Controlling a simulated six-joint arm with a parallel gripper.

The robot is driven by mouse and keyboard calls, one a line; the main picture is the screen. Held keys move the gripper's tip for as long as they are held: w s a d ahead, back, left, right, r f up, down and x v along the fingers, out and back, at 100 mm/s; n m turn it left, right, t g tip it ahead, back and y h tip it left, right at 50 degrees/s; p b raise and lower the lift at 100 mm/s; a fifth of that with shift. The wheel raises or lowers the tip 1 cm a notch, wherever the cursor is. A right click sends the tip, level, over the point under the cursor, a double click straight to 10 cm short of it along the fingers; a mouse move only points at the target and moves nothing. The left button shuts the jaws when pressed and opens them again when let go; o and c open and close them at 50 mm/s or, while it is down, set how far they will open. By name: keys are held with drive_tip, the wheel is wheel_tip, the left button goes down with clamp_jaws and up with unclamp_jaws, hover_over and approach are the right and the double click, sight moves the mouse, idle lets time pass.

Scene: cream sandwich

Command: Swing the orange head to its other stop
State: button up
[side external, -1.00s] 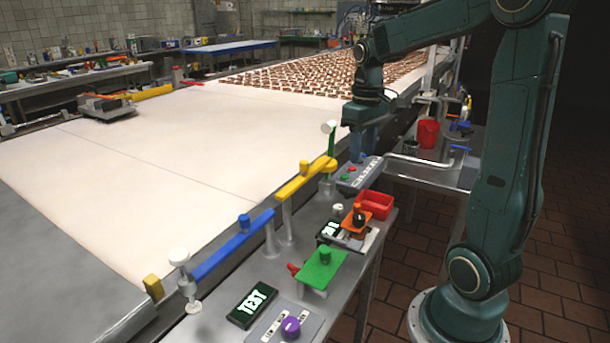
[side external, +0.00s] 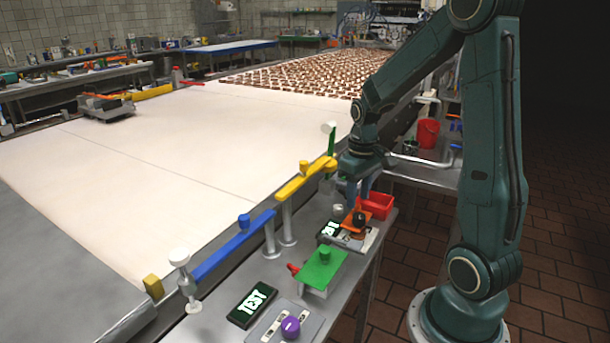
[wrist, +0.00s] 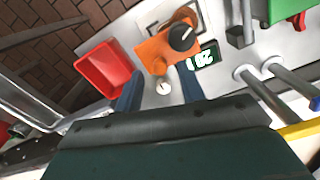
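The orange head (side external: 351,221) is a flat orange piece with a black knob on top, on a grey base at the near bench. In the wrist view the orange head (wrist: 154,54) lies just beyond my fingertips, with the black knob (wrist: 182,36) at its right and a rounded orange-brown part behind. My gripper (side external: 360,200) points down just above and behind the head, partly covering it in the side view. In the wrist view my gripper (wrist: 158,92) has its two blue fingers apart, with nothing held between them. I cannot tell whether a finger touches the head.
A small white-topped post (wrist: 163,88) stands between the fingers in the wrist view. A red bin (side external: 375,205) is close beside the head. A small display (side external: 328,230) and a green plate (side external: 320,267) are nearby. Blue (side external: 232,246) and yellow (side external: 303,180) bars edge the conveyor.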

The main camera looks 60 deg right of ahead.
drive_tip(key=shift+f, duration=1)
drive_tip(key=shift+c, duration=0.5)
clamp_jaws()
